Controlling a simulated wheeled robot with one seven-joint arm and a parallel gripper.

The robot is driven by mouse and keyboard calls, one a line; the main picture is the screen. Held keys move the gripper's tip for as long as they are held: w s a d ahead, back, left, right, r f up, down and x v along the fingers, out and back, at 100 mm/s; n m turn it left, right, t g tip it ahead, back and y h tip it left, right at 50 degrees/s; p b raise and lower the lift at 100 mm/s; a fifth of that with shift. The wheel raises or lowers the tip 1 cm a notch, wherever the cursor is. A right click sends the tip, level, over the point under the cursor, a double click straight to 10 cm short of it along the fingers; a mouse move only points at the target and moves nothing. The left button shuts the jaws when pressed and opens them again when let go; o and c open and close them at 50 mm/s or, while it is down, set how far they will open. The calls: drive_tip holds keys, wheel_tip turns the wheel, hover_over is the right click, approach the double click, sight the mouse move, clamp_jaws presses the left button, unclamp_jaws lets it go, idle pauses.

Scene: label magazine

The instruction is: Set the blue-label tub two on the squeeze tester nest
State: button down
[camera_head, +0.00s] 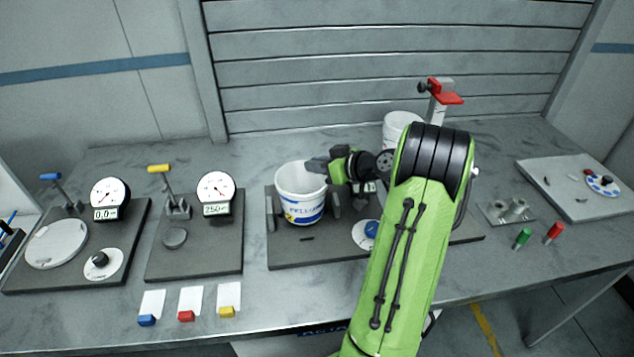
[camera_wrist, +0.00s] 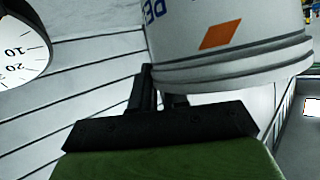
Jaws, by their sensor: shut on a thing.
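A white open tub (camera_head: 302,183) with blue lettering and a blue-and-yellow label stands upright at the middle of the bench. In the wrist view the tub (camera_wrist: 225,40) shows blue letters and an orange diamond. My gripper (camera_head: 322,165) is shut on its right rim side. The tub is over a dark base plate (camera_head: 290,252), between a grey post at its left (camera_head: 271,219) and another at its right (camera_head: 334,207). This looks like the squeeze tester; the nest is hidden under the tub. I cannot tell if the tub touches it.
Another white tub (camera_head: 397,127) stands behind my arm. Two gauge stations, with a yellow lever (camera_head: 159,168) and a blue lever (camera_head: 50,176), stand at left. A red-topped post (camera_head: 441,95) stands behind. A grey board (camera_head: 575,187) lies at right.

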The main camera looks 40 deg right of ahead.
sight(317, 175)
wheel_tip(317, 175, down, 3)
drive_tip(key=shift+f, duration=0.15)
drive_tip(key=shift+f+b, duration=0.15)
drive_tip(key=shift+b, duration=0.25)
drive_tip(key=c, duration=1.1)
unclamp_jaws()
drive_tip(key=shift+r, duration=0.2)
